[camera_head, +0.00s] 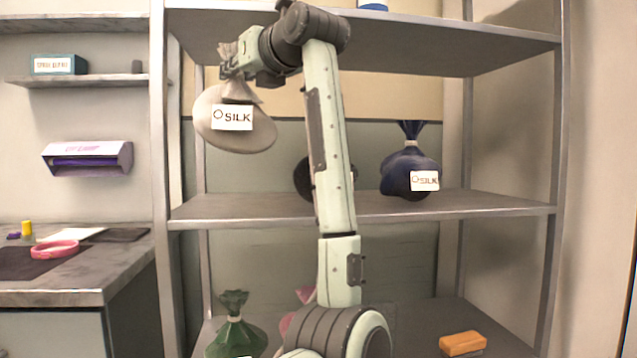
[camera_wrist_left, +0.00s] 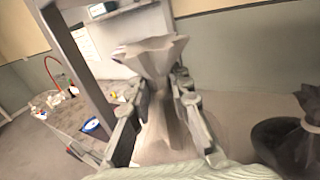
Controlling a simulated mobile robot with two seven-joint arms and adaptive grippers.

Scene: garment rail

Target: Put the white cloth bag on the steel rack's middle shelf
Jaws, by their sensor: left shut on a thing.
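The white cloth bag (camera_head: 232,135) with a SILK label hangs from my left gripper (camera_head: 240,72) in the head view. The gripper is shut on the bag's gathered neck. The bag is above the left part of the steel rack's middle shelf (camera_head: 270,208), with a gap seen between its bottom and the shelf. In the left wrist view, the bag's flared top (camera_wrist_left: 152,55) stands up between the fingers (camera_wrist_left: 158,95). My left arm crosses the middle of the rack and hides part of the shelf. My right gripper is not in view.
A dark blue SILK bag (camera_head: 408,172) stands on the middle shelf's right side. A dark round thing (camera_head: 303,178) is partly hidden behind my arm. Below are a green bag (camera_head: 234,325), a partly hidden pink thing and an orange block (camera_head: 462,343). Rack posts flank the shelf.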

